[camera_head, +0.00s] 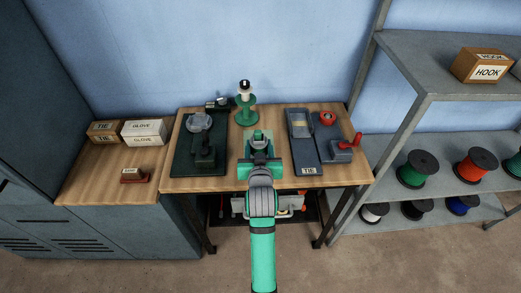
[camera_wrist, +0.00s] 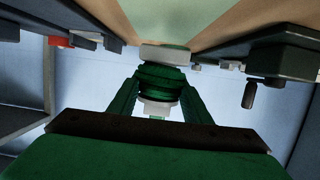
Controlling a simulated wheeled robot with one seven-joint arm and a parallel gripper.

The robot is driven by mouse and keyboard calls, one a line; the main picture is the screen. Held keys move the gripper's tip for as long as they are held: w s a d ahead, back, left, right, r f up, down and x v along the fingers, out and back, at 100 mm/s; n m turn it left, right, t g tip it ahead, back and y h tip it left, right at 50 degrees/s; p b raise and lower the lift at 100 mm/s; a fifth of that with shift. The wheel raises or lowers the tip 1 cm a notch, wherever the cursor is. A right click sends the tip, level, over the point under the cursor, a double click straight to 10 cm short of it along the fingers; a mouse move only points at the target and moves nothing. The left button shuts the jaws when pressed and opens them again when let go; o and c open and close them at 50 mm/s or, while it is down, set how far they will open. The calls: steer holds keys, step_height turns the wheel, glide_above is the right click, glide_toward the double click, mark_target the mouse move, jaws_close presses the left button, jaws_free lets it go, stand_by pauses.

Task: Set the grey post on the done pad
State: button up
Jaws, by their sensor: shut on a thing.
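My gripper (camera_head: 259,147) is over the middle of the wooden bench, reaching forward and down. In the wrist view its green fingers (camera_wrist: 164,62) are shut on a short grey piece, the grey post (camera_wrist: 165,52), at the fingertips. The pale green done pad (camera_head: 267,134) lies on the bench under and around my gripper. It also shows at the top of the wrist view (camera_wrist: 165,16). I cannot tell whether the post touches the pad, and my gripper hides most of the post in the head view.
A green stand with a white spool (camera_head: 246,105) is behind the pad. A dark press (camera_head: 205,150) stands left. A blue-grey fixture (camera_head: 303,140) with a red-handled device (camera_head: 343,150) stands right. Boxes (camera_head: 144,132) are farther left; shelves with spools (camera_head: 418,168) are right.

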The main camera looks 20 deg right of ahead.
mark_target(260, 151)
steer(key=shift+w+d+f, duration=0.15)
steer(key=shift+f, duration=0.2)
steer(key=shift+w+d+f, duration=0.1)
steer(key=shift+f, duration=0.5)
steer(key=shift+w+d+f, duration=0.1)
steer(key=shift+f, duration=1)
steer(key=shift+a+f, duration=0.1)
steer(key=o, duration=1.3)
